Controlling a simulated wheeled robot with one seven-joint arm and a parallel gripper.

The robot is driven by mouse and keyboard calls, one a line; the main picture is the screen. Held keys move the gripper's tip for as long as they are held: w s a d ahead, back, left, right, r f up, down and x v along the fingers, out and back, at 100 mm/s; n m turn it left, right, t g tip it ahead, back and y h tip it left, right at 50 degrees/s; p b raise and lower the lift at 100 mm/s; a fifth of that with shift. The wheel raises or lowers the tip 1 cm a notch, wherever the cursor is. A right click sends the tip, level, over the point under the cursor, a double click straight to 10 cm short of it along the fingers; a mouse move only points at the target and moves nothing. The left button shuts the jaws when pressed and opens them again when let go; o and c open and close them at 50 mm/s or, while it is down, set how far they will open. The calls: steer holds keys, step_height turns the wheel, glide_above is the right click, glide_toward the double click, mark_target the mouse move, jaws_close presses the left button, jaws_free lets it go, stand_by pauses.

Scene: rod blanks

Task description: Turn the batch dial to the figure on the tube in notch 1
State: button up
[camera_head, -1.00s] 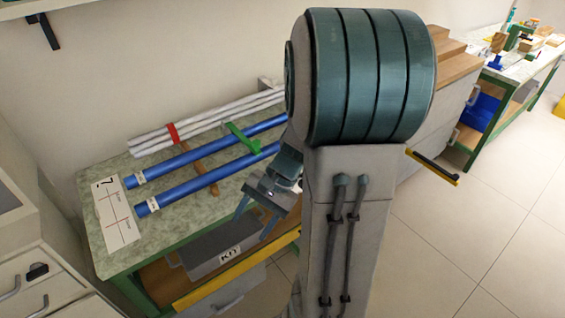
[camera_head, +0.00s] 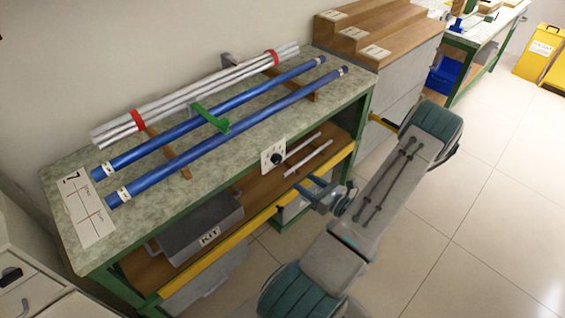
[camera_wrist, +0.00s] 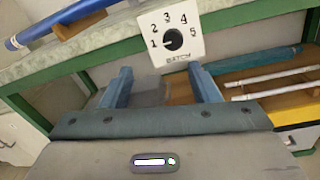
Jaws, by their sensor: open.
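The batch dial is a white plate (camera_head: 266,165) at the bench's front edge, with a black knob. In the wrist view the plate (camera_wrist: 184,22) shows figures 1 to 5 around the knob (camera_wrist: 172,40). The knob's setting is hard to tell. Two blue tubes (camera_head: 235,112) lie across wooden rests on the bench, with white end labels (camera_head: 123,193) too small to read. I cannot tell which notch is 1. My gripper (camera_head: 313,190) is open and empty, in front of the bench below the dial. Its fingers (camera_wrist: 162,82) point towards the dial, apart from it.
A bundle of silver rods (camera_head: 200,95) with red straps lies behind the tubes. A green piece (camera_head: 209,118) stands by the tubes. A grey KIT bin (camera_head: 190,235) and white rods (camera_head: 308,158) sit on the lower shelf. A yellow rail (camera_head: 262,218) runs along the shelf front.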

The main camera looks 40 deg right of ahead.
mark_target(279, 160)
steer(key=shift+m+h, duration=0.6)
steer(key=shift+m, duration=0.1)
steer(key=w, duration=0.4)
steer(key=w+p, duration=0.1)
steer(key=w, duration=0.3)
steer(key=w+f+p, duration=0.1)
steer(key=w, duration=0.4)
steer(key=c, duration=1)
